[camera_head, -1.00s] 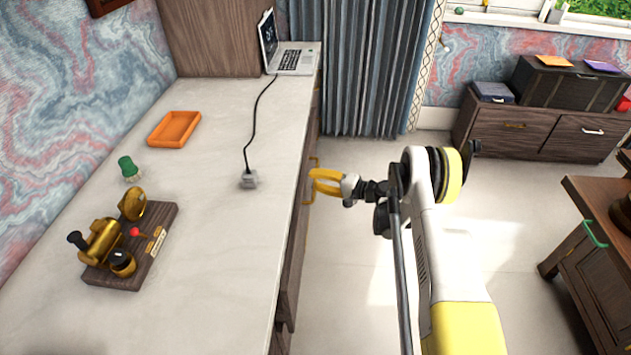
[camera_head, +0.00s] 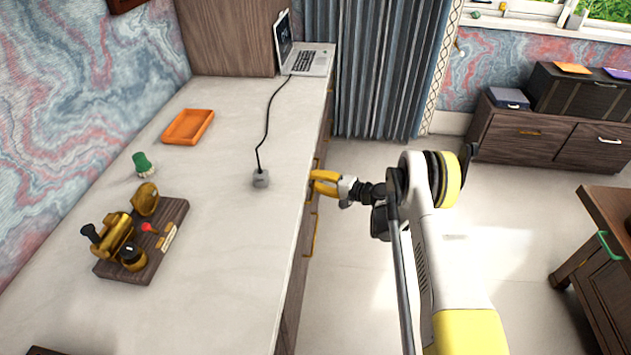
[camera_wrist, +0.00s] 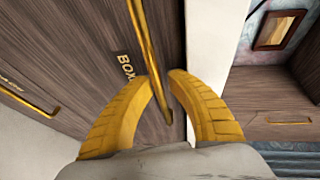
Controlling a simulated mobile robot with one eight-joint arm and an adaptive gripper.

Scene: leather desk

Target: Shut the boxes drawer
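The dark wooden drawer front (camera_wrist: 105,40) fills much of the wrist view, with a partly hidden label that starts "BOX". A long brass handle (camera_wrist: 146,45) crosses it. My yellow gripper (camera_wrist: 162,76) has its curved fingertips close together around the handle, with the bar between them. In the head view my gripper (camera_head: 314,180) is at the desk's right side, at a drawer handle just below the top edge. The drawer front is seen edge-on there, and how far it stands out is hard to tell.
Another drawer handle (camera_head: 311,236) sits nearer along the same side. The pale desktop (camera_head: 225,240) holds an orange tray (camera_head: 188,126), a laptop (camera_head: 306,62) and a brass device on a wooden base (camera_head: 165,240). Clear floor (camera_head: 345,285) lies right of the desk.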

